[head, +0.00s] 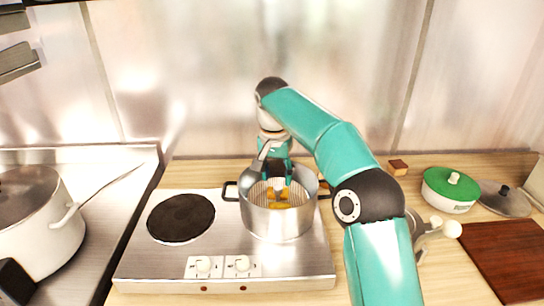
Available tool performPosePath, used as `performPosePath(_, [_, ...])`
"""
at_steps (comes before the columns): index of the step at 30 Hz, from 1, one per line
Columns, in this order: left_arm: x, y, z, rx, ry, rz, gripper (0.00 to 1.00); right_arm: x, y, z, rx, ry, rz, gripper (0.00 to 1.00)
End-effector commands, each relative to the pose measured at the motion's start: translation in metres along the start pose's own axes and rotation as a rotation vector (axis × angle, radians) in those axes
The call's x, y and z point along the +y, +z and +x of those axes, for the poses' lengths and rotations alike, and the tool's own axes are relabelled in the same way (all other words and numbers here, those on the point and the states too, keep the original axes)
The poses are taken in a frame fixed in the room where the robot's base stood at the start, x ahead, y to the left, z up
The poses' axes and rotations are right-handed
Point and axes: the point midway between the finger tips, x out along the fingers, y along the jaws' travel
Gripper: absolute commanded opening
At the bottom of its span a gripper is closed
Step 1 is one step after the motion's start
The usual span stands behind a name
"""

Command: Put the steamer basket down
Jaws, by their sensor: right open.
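A steel pot (277,224) with dark side handles stands on the right side of a two-plate cooker. The steamer basket (300,186) seems to be the metal insert inside the pot, with yellow-orange pieces of food (278,204) at its bottom. My right gripper (276,188) points down into the pot's mouth from above and is open. Its fingertips are small in the picture, and I cannot tell whether they touch the basket. A grey curved piece, perhaps a handle, shows beside the gripper. My left gripper is not in view.
A bare dark hot plate (181,217) lies left of the pot. A large lidded white pot (36,222) stands at far left. A green-lidded bowl (450,190), a loose lid (505,199) and a brown board (508,258) are at right. A small brown block (398,167) lies behind.

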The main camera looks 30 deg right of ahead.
Motion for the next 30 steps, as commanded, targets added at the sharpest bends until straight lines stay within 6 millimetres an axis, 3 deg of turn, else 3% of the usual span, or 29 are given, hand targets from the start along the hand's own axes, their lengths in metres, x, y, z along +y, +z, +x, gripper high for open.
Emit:
performPosePath(3, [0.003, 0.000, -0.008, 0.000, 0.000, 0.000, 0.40, -0.001, -0.001, -0.029, 0.003, -0.003, -0.001, 0.50])
performPosePath(10, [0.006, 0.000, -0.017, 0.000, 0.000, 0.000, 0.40, -0.001, 0.000, -0.061, 0.001, 0.000, -0.001, 0.50])
performPosePath(30, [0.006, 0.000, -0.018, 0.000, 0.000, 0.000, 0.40, 0.001, 0.000, -0.067, 0.000, 0.001, 0.000, 0.50])
